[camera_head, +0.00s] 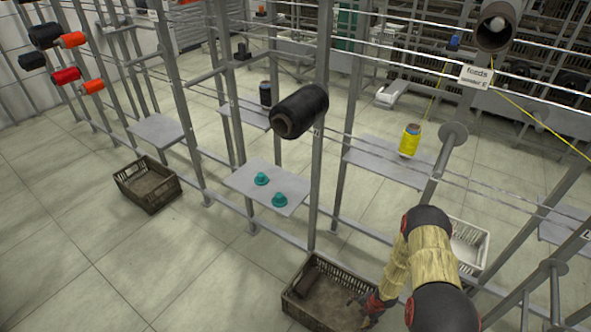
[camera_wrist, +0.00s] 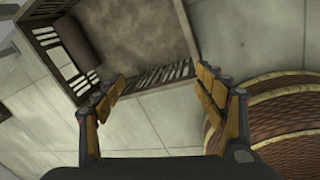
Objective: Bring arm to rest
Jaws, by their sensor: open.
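My gripper (camera_head: 366,302) is at the right end of a brown slatted crate (camera_head: 290,300) on the floor. In the wrist view my gripper (camera_wrist: 160,85) has its two fingers wide apart, with nothing between them. The same crate (camera_wrist: 140,77) shows beyond the fingertips. A dark cylindrical bobbin (camera_head: 307,281) lies in the crate; it also shows in the wrist view (camera_wrist: 75,42). My arm reaches down from the lower right of the head view.
A metal rack carries a large black bobbin (camera_head: 300,110), a yellow bobbin (camera_head: 410,140) and a shelf (camera_head: 245,187) with two teal cones (camera_head: 279,200). Another brown crate (camera_head: 147,186) stands at left, a white crate (camera_head: 468,240) at right. Floor at lower left is clear.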

